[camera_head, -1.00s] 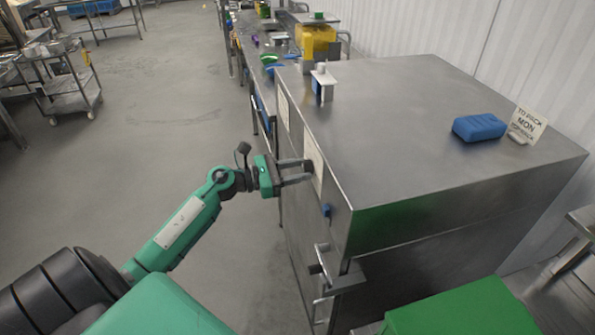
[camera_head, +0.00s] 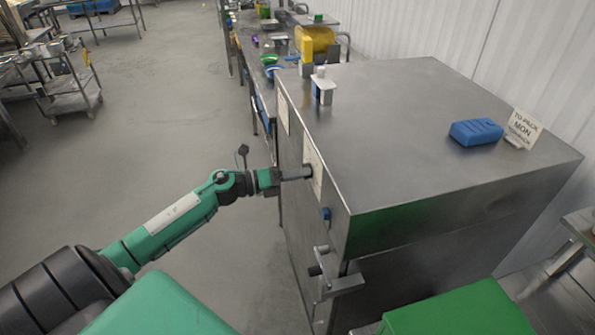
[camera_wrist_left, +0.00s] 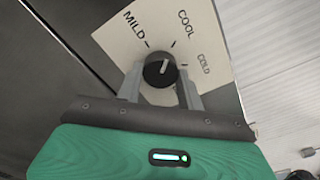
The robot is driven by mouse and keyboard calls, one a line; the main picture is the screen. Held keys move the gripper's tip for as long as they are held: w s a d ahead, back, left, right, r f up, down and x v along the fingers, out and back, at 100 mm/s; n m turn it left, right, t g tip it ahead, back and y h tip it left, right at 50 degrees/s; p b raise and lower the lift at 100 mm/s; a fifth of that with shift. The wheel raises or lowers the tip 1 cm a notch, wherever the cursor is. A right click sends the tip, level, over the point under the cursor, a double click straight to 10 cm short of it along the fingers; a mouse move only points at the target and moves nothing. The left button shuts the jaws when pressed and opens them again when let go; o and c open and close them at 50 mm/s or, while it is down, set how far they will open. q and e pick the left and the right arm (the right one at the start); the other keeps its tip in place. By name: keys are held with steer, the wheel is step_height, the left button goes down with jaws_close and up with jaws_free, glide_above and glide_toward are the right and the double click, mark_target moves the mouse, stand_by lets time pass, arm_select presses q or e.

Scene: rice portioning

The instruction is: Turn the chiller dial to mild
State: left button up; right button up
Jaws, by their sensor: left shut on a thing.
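The chiller is a large steel cabinet (camera_head: 440,130) on the right in the head view, with a white dial label (camera_head: 314,172) on its front face. In the left wrist view the label (camera_wrist_left: 218,85) reads MILD, COOL and COLD around a black round dial (camera_wrist_left: 158,73). The dial's white mark points up and slightly right, roughly at the COOL tick. My left gripper (camera_head: 309,172) reaches the label. In the left wrist view its fingers (camera_wrist_left: 160,85) are shut on the dial, one on each side. The head view hides the dial behind the fingers. My right gripper is not in view.
A blue block (camera_head: 477,132) and a "TO PACK MON" sign (camera_head: 522,128) are on the cabinet top. A door latch (camera_head: 330,277) juts from the front below the label. A long bench with containers stands behind. The floor at left is open, with a trolley (camera_head: 72,90) farther back.

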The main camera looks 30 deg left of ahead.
arm_select(q)
steer(key=shift+r+n+p, duration=0.15)
steer(key=shift+n+p, duration=1.75)
steer(key=shift+n, duration=3)
steer(key=o, duration=1)
steer(key=shift+s, duration=0.1)
